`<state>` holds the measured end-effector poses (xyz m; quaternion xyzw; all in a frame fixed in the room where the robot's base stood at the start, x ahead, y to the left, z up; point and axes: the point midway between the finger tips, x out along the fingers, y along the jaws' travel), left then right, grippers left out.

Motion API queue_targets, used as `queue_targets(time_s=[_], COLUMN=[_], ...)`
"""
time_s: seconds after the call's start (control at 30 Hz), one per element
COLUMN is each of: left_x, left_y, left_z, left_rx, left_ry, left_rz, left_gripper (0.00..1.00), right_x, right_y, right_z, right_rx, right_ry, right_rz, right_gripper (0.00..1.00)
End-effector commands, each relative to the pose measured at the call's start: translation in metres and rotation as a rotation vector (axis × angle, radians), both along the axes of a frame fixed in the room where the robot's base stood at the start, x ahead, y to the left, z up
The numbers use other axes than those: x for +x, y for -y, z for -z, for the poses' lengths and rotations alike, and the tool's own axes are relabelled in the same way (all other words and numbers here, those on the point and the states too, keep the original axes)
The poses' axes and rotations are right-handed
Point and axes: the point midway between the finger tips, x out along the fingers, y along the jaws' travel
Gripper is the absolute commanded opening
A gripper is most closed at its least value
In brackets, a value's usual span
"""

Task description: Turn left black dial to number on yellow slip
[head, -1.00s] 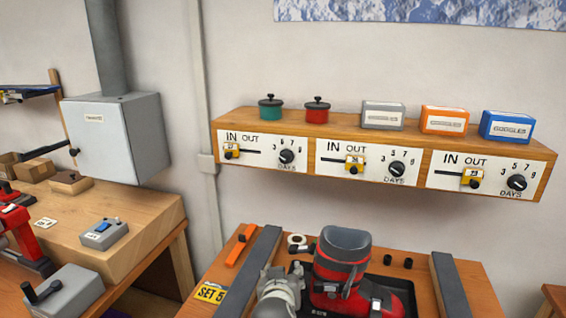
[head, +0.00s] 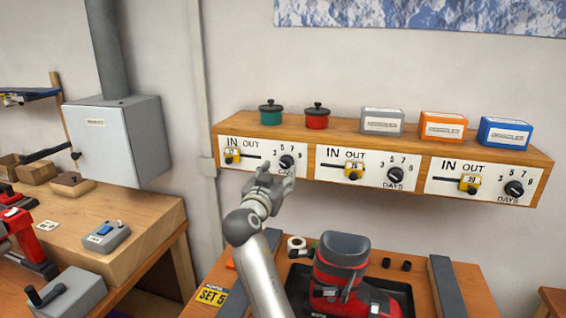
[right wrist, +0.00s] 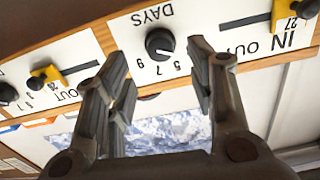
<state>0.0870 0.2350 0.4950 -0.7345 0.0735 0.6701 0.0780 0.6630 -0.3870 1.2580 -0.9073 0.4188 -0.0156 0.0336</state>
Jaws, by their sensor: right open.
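The left black dial (head: 286,162) is on the leftmost white panel of the wall shelf, with the numbers 3, 5, 7 and 9 around it. The yellow slip (head: 212,296) on the lower bench reads "SET 5". My right gripper (head: 275,176) is raised just below and in front of that panel. In the right wrist view, which is upside down, the open right gripper (right wrist: 159,58) has its fingers on either side of the dial (right wrist: 160,43), apart from it. Its white mark is too small to read surely. My left gripper is out of view.
Two more panels with a middle dial (head: 395,174) and a right dial (head: 514,188) sit to the right. A yellow slider (head: 232,156) is left of the dial. Pots and boxes stand on the shelf (head: 400,137). A red boot (head: 340,270) stands on the bench below.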

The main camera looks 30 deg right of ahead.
Motion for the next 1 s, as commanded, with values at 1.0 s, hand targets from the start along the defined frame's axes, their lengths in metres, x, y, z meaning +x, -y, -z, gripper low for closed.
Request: queue_targets(time_s=[1.0], left_x=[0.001], left_y=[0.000], left_z=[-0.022], left_rx=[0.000], left_ry=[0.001], left_rz=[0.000], left_gripper=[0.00], right_x=[0.034], right_y=[0.039], right_z=[0.000], right_rx=[0.001], right_ry=[-0.001], right_rz=[-0.001], right_gripper=[0.18])
